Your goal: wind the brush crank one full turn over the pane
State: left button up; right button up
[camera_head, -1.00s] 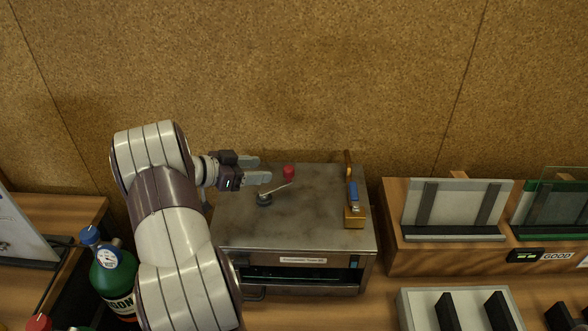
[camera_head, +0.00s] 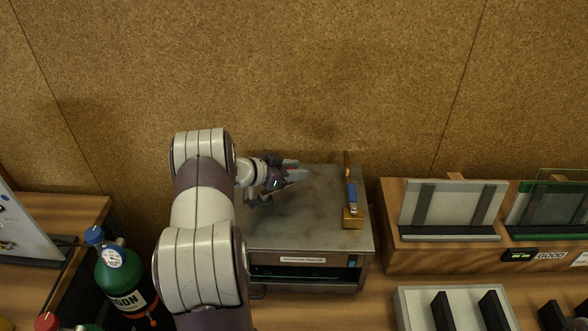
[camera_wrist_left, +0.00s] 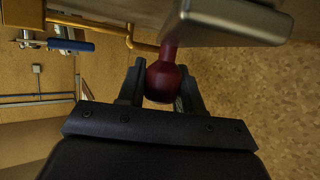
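The metal box (camera_head: 315,225) stands on the bench, with the brush crank on its top. The crank's red knob (camera_wrist_left: 163,82) shows in the left wrist view between the two fingers of my left gripper (camera_wrist_left: 162,88), with no clear gap on either side. In the head view my left gripper (camera_head: 298,170) is over the far left part of the box top, its fingers close together around the knob. There the gripper mostly hides the knob and crank arm. No pane shows on the box top. My right gripper is out of view.
A blue-handled brass piece (camera_head: 352,200) stands at the right of the box top. A wooden rack (camera_head: 400,255) with framed panes is further right. A green argon bottle (camera_head: 120,275) stands at left. The middle of the box top is clear.

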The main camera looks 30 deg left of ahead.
pick_arm(q)
grip_shut()
jog(key=shift+a, duration=0.1)
